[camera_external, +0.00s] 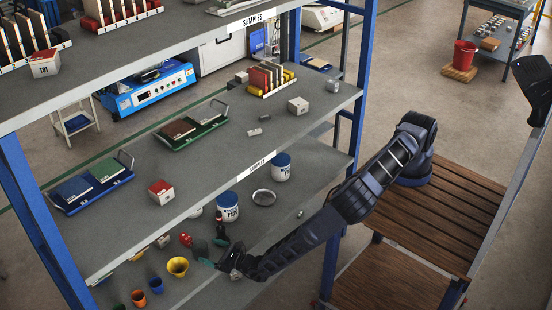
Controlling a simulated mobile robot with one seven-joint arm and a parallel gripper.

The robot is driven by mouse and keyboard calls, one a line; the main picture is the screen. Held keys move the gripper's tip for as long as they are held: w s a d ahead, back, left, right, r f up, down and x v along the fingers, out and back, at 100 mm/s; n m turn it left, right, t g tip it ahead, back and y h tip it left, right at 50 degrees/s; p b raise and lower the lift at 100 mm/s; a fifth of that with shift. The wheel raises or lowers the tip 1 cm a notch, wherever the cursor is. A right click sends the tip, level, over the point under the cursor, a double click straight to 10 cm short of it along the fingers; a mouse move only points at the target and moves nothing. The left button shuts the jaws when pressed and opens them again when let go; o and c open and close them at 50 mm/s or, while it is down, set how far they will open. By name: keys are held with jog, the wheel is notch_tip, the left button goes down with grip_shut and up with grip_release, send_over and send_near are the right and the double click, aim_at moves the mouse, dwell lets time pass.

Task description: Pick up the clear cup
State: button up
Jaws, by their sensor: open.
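I cannot pick out a clear cup with certainty. A small pale grey, cup-like cylinder (333,85) stands at the right end of the middle shelf, too small to tell whether it is clear. On the lower shelf stand a yellow cup (178,266) and an orange cup (156,285), left of my gripper. My gripper (226,262) reaches in low over the lower shelf from the right. It is open, and I see nothing held in it. It hides part of the shelf behind it.
The blue-posted rack has a middle shelf (225,165) above my gripper. White tubs with blue lids (282,168) and a round metal dish (264,197) stand behind my arm. A dark green item (221,228) and a red one (186,239) are close to the gripper.

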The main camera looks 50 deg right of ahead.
aim_at(198, 245)
jog(key=shift+d+x, duration=0.15)
jog(key=shift+x, duration=1.6)
jog(key=shift+d+x, duration=0.15)
jog(key=shift+x, duration=1.55)
jog(key=shift+w+f, duration=0.1)
jog(key=shift+f, duration=0.1)
jog(key=shift+c, duration=0.3)
jog(key=c, duration=1)
